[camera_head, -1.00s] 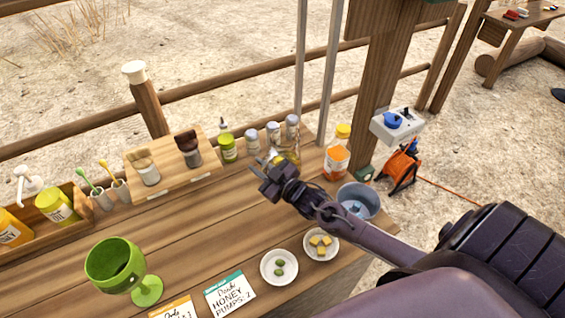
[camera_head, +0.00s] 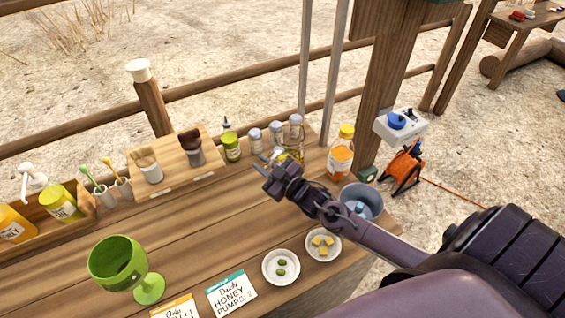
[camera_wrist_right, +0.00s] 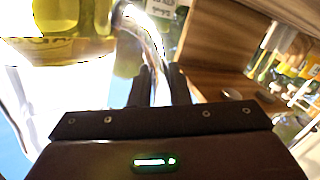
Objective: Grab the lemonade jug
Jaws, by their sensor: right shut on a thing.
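The lemonade jug (camera_head: 290,154) is clear with yellow liquid. In the head view it stands at the back right of the wooden counter, partly hidden behind my right gripper (camera_head: 268,165). In the right wrist view the jug (camera_wrist_right: 70,22) fills the top left, and its clear curved handle (camera_wrist_right: 142,28) runs down to the fingers of my right gripper (camera_wrist_right: 158,84). The right gripper is shut on the jug at its handle; the exact contact is blurred. My left gripper is not in view.
Several capped bottles (camera_head: 275,132) stand close behind the jug. An orange-labelled bottle (camera_head: 340,158) and a grey bucket (camera_head: 374,200) are to its right. Two small bowls (camera_head: 281,280) and a green goblet (camera_head: 117,262) are nearer. The middle of the counter (camera_head: 195,222) is clear.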

